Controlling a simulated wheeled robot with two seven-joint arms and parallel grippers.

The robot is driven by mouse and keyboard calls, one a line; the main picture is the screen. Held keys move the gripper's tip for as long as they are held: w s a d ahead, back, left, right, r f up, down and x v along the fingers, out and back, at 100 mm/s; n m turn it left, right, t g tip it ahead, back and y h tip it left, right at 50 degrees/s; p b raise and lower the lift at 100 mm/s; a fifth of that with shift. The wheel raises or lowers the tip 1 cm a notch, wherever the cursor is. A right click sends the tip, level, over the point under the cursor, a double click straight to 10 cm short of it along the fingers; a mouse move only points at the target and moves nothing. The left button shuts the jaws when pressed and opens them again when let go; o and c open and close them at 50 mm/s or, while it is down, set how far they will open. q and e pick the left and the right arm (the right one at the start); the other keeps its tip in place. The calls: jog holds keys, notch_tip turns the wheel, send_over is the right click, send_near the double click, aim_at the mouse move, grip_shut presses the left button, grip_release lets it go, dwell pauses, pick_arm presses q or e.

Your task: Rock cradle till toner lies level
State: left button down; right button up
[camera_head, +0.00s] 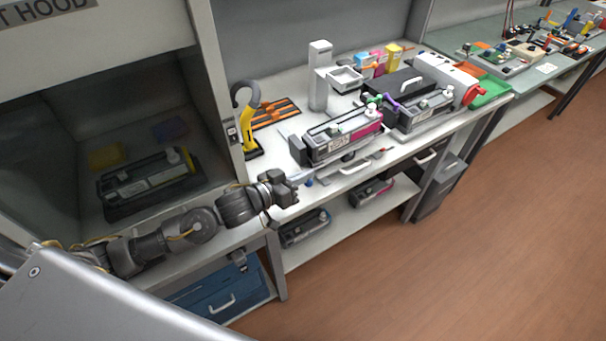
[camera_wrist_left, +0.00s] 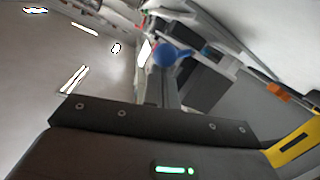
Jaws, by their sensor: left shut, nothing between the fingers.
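A grey toner cartridge (camera_head: 345,140) with a magenta stripe lies along the front of the bench, on what looks like the cradle; I cannot make out the cradle's outline or whether the toner is level. My left gripper (camera_head: 292,184) is shut and empty at the bench's front edge, left of and nearer than the cartridge, apart from it. My right gripper is not in view.
A yellow hooked tool (camera_head: 249,130) stands behind the gripper. Another cartridge (camera_head: 424,110) stands right of the first, near a green tray (camera_head: 490,92). A fume hood (camera_head: 110,120) holding a cartridge is on the left. More cartridges lie on the shelf (camera_head: 335,232) below.

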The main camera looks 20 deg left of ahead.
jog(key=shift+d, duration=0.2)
pick_arm(q)
jog(key=shift+s+a+f, duration=0.1)
jog(key=shift+s+f, duration=0.1)
jog(key=shift+f, duration=1.25)
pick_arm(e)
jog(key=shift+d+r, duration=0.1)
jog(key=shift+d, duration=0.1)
pick_arm(q)
jog(key=r+p, duration=0.2)
jog(key=a+r+p, duration=0.1)
jog(key=shift+w, duration=0.25)
jog(key=v, duration=0.2)
jog(key=b+v, duration=0.1)
jog(key=v, duration=0.2)
jog(key=f+b+v, duration=0.1)
jog(key=v, duration=0.2)
jog(key=shift+s+a+r, duration=0.2)
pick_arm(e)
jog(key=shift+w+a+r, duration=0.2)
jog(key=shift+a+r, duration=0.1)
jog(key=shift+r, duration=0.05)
